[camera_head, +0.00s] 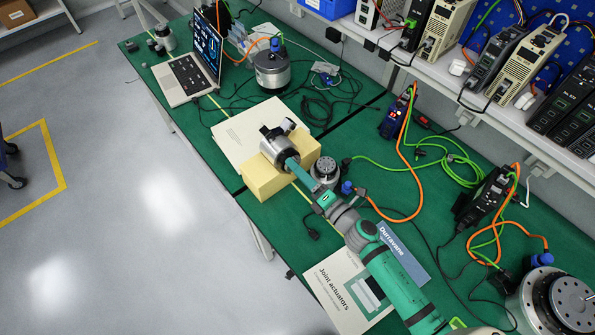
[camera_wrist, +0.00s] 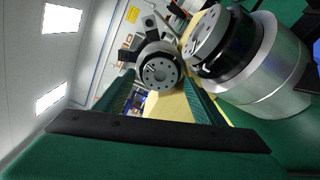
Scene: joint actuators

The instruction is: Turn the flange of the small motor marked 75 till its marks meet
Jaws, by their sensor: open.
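A silver motor (camera_head: 278,146) lies on its side on a yellow foam block (camera_head: 262,182), its flange turned toward my gripper (camera_head: 291,164). In the wrist view this flange (camera_wrist: 160,72) is a dark-rimmed round face with a ring of holes. My gripper (camera_wrist: 158,82) is open, its green fingers on either side of the flange in the picture. I cannot tell whether they touch it. A second motor (camera_head: 325,172) stands on the bench just right of the foam; a motor with a black collar (camera_wrist: 262,70) fills the wrist view's right side. No 75 or alignment marks are readable.
A laptop (camera_head: 190,75) and a large silver motor (camera_head: 272,72) stand farther back. Orange and green cables (camera_head: 405,150) loop right of my arm. A booklet (camera_head: 345,290) lies beside my arm, and a large actuator (camera_head: 530,300) stands at lower right.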

